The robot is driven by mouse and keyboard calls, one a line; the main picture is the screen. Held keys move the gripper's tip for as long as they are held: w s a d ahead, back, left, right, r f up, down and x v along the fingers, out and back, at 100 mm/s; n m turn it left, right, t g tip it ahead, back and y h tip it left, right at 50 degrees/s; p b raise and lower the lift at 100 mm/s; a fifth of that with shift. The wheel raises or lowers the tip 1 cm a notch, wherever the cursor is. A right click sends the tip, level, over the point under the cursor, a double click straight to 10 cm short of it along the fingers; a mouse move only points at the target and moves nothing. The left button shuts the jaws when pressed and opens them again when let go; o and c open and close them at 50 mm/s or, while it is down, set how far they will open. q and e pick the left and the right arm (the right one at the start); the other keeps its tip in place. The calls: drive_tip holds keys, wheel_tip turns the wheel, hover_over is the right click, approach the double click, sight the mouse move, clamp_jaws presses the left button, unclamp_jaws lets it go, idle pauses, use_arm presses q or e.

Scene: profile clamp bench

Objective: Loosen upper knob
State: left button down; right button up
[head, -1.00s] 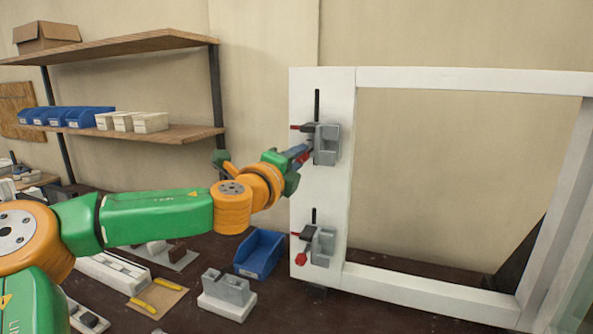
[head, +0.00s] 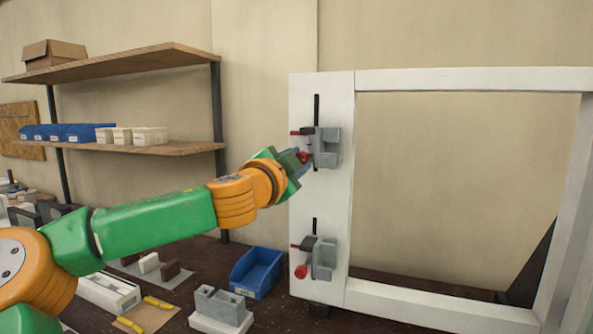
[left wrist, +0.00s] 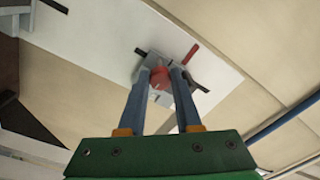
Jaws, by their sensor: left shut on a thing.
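The upper knob (head: 304,157) is red and sits on the left side of the upper grey clamp (head: 327,147), which is mounted on the white upright of the frame. My left gripper (head: 300,158) reaches it from the left. In the left wrist view its two blue fingers are shut on the red upper knob (left wrist: 160,78), one finger on each side. The lower clamp (head: 323,257) below has its own red knob (head: 301,271), with nothing touching it. My right gripper is not in view.
The white frame (head: 470,80) stands at the right with an open middle. A blue bin (head: 257,272) and a grey block on a white base (head: 221,308) are on the dark bench below my arm. Shelves (head: 120,60) hang at the left.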

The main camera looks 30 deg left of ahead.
use_arm(q)
drive_tip(key=n+b, duration=0.1)
drive_tip(key=n, duration=0.3)
drive_tip(key=shift+n+b, duration=0.4)
idle(0.4)
drive_tip(key=c, duration=0.6)
unclamp_jaws()
drive_tip(key=shift+w+f, duration=0.1)
drive_tip(key=b+v, duration=0.2)
drive_tip(key=v, duration=0.5)
drive_tip(key=shift+b, duration=0.35)
drive_tip(key=shift+d, duration=0.1)
